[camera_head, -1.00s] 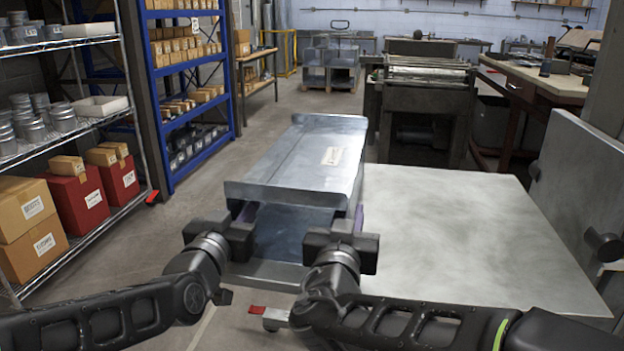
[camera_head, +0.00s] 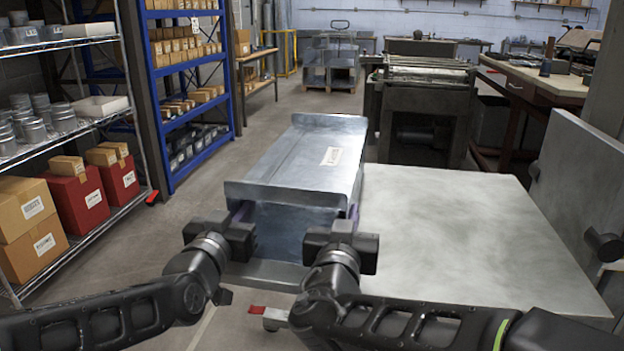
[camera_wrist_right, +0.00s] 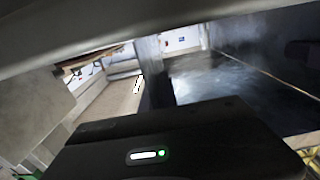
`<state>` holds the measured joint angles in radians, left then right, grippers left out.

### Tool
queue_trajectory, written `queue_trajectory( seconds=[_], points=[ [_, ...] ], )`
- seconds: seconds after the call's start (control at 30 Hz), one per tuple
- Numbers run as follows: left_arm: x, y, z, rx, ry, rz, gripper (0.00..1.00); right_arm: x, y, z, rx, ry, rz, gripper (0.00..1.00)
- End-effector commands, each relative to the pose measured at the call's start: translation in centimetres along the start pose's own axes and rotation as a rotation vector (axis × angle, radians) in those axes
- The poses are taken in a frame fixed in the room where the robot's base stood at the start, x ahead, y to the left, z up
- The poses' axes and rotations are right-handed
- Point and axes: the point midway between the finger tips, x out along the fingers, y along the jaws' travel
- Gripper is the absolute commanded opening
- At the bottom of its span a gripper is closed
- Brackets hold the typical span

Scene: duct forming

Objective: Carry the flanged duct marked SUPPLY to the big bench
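A long grey sheet-metal flanged duct (camera_head: 305,160) lies lengthwise ahead of me, its open near end facing me. It has a small pale label on top, too small to read. My left gripper (camera_head: 238,222) is at the left side of the near end, and my right gripper (camera_head: 342,232) is at the right side. Purple finger parts show beside the duct walls, but the gripper bodies hide most of the fingers. The right wrist view shows one dark finger (camera_wrist_right: 155,72) beside shiny metal; its grip is unclear. A broad bare grey metal top (camera_head: 450,235) lies right of the duct.
A wire rack (camera_head: 75,140) with cans and boxes and a blue shelf unit (camera_head: 187,90) stand left. A dark machine (camera_head: 425,100) stands behind the metal top. An upright grey panel (camera_head: 580,185) and wood-topped bench (camera_head: 550,85) are right. Floor is clear left of the duct.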

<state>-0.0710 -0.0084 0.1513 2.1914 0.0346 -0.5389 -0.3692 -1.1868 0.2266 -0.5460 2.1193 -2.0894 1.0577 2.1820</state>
Motion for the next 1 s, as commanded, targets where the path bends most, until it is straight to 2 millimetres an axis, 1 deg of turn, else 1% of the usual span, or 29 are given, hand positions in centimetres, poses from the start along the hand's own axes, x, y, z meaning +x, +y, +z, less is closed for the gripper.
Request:
queue_trajectory(
  seconds=[0.57,0.77,0.87,1.0],
  points=[
    [0.0,0.0,0.0,0.000,-0.001,0.001,0.00,0.0,0.0,0.0,0.000,0.000,0.001,0.00],
    [0.0,0.0,-0.5,0.000,0.005,0.000,0.00,0.0,0.0,-0.5,0.002,0.003,0.001,0.00],
    [0.0,0.0,-1.1,0.000,0.005,0.000,0.00,0.0,0.0,-1.0,0.002,0.003,0.001,0.00],
    [0.0,0.0,-2.4,0.001,0.006,0.000,0.00,0.0,0.0,-2.3,0.002,0.004,0.001,0.00]
  ],
)
